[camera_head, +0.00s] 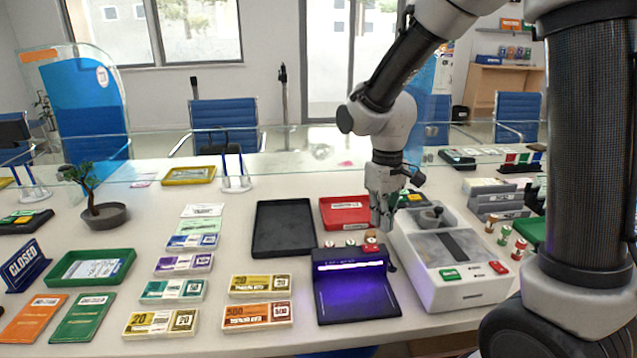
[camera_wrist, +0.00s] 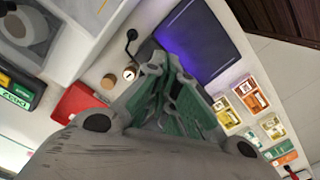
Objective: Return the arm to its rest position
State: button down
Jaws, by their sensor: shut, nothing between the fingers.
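My gripper (camera_head: 381,222) hangs from the arm over the counter, pointing down, with its fingers together and nothing between them. In the head view it is between the red tray (camera_head: 345,212) and the white counting machine (camera_head: 455,262), just behind the dark device with a purple glow (camera_head: 355,285). In the wrist view the gripper (camera_wrist: 155,72) has its fingertips together, and the purple-lit device (camera_wrist: 200,40) is beyond them. Small round stamps (camera_wrist: 108,81) stand close to the fingertips. My arm is bent, reaching out from the right.
A black tray (camera_head: 283,228) lies left of the gripper. Several banknote bundles (camera_head: 257,315) lie at the front left. A green tray (camera_head: 90,267) and a potted plant (camera_head: 105,215) are farther left. A clear glass screen (camera_head: 300,150) runs along the counter's back. Dark file holders (camera_head: 497,203) stand at right.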

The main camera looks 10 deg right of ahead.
jog(key=s+d+r+m+t, duration=0.4)
jog(key=s+d+r, duration=1)
jog(key=s, duration=0.4)
jog(key=shift+d+r+m+t, duration=0.25)
jog(key=shift+r+m+t, duration=0.15)
jog(key=shift+r+m, duration=0.3)
